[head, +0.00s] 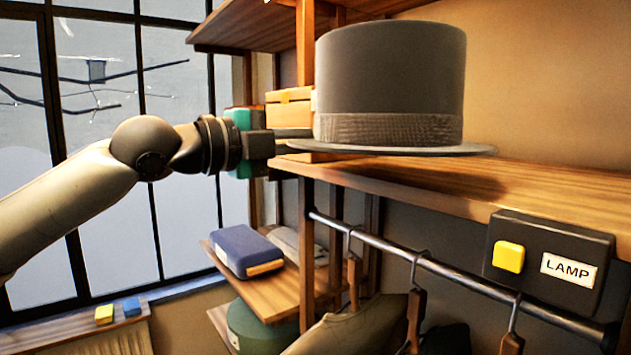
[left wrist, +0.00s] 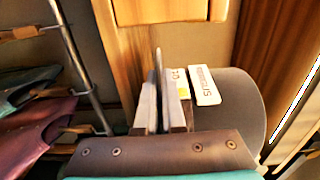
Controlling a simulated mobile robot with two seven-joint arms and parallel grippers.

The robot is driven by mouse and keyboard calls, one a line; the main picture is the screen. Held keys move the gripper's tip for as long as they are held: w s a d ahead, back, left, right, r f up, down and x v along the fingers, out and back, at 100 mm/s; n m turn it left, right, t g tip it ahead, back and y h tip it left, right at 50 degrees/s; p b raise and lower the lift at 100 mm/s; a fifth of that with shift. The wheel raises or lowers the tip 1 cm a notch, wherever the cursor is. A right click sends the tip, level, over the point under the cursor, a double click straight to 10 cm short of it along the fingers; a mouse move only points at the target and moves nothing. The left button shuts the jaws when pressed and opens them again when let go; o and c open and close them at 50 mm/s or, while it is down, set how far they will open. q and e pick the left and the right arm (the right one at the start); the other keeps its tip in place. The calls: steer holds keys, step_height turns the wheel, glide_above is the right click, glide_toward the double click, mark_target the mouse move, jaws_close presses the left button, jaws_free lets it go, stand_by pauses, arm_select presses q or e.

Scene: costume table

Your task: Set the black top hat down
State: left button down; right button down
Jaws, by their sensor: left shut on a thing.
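The black top hat (head: 390,85) is upright in the head view, with a textured band around its crown and a flat brim. My left gripper (head: 292,141) comes in from the left and is shut on the left side of the brim. In the left wrist view its fingers (left wrist: 161,105) stand close together around a thin dark edge. My right gripper is not in view.
A black box with a yellow button and LAMP label (head: 552,262) is mounted at the shelf's front right, above a rail with hangers (head: 420,262). A wooden box (head: 290,105) stands behind the gripper. A blue case (head: 245,250) lies on a lower shelf.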

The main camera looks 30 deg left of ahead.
arm_select(q)
step_height(320, 180, down, 4)
steer(key=shift+b, duration=0.85)
steer(key=shift+f, duration=0.15)
steer(key=c, duration=1)
jaws_free()
